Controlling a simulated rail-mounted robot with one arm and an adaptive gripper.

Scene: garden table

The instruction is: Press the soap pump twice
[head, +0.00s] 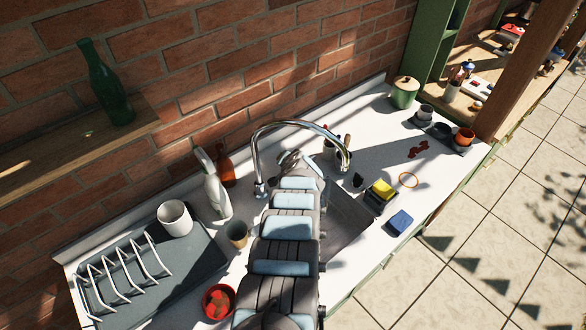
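An orange-brown bottle (227,170) with a narrow top stands on the white counter near the brick wall. It may be the soap pump; its top is too small to make out. A white bottle (216,192) with an angled head like a sprayer stands just in front and to the left of it. My arm reaches up from the bottom middle, and my gripper (290,160) is at its far end by the faucet, to the right of both bottles and apart from them. My own arm largely hides the gripper, so its fingers do not show clearly.
The curved metal faucet (300,127) arches over the sink (348,222) beside my arm. A dish rack (125,275), white cup (174,218), brown cup (237,234) and red bowl (218,301) stand left. A yellow sponge (382,188) and blue block (400,221) lie right of the sink.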

